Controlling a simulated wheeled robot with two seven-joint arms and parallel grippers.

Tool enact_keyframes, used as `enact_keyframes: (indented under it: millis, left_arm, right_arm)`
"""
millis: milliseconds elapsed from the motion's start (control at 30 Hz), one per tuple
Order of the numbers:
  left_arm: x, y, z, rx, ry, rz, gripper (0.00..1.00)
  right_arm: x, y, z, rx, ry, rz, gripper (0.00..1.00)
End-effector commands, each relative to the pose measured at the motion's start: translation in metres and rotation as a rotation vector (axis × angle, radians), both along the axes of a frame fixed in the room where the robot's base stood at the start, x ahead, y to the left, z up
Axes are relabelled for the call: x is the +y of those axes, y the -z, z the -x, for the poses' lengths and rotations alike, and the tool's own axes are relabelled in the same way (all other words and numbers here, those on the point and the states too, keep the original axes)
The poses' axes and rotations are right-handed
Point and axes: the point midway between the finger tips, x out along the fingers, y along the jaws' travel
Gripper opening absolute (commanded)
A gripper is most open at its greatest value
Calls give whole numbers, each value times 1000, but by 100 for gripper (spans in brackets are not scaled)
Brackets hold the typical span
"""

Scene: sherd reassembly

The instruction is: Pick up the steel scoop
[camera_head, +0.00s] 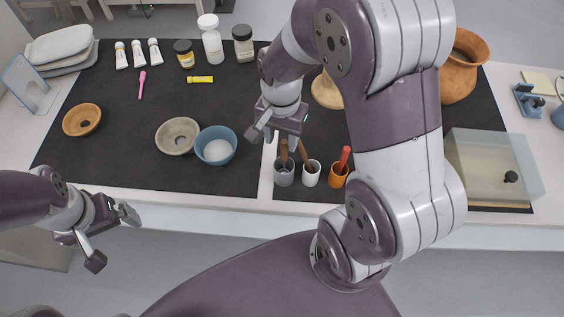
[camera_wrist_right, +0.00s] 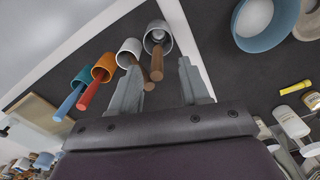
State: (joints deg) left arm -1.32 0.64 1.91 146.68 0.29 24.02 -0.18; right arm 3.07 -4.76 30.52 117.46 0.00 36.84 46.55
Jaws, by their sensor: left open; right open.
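The steel scoop (camera_head: 284,175) is a grey metal cup with a brown wooden handle, standing at the front edge of the dark mat, leftmost in a row of scoops. It also shows in the right wrist view (camera_wrist_right: 158,35), its handle rising toward the space between my fingers. My right gripper (camera_head: 281,133) is open and empty just behind and above this handle; its fingertips (camera_wrist_right: 159,70) are apart on either side of the handle in the picture. Whether they touch it I cannot tell. My left gripper (camera_head: 113,238) is open and empty, in front of the table's front edge.
A white scoop (camera_head: 311,176) stands close beside the steel one, then an orange scoop (camera_head: 336,178) and a blue scoop (camera_wrist_right: 78,79). A blue bowl (camera_head: 216,146) stands close on the left. A clear box (camera_head: 485,165) is at the right. My right arm hides part of the mat.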

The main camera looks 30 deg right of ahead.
Motion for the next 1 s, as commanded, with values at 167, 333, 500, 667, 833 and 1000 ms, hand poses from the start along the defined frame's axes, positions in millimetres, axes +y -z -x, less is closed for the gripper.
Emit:
enact_keyframes:
  millis: [167,333,500,667,833,1000]
  left_arm:
    - [0,2,0,0,0,0,100]
    - [0,4,0,0,0,0,100]
    - [0,4,0,0,0,0,100]
    - [0,4,0,0,0,0,100]
    - [0,4,0,0,0,0,100]
    - [0,4,0,0,0,0,100]
  right_arm:
    - [-3,28,0,4,0,0,46]
    - [-3,54,0,2,-1,1,46]
    - [-3,55,-1,-3,-1,0,46]
    - [-3,55,-1,-1,-1,0,17]
    - [-3,55,-1,-1,-1,0,0]
    - [-3,55,-1,-1,-1,0,0]
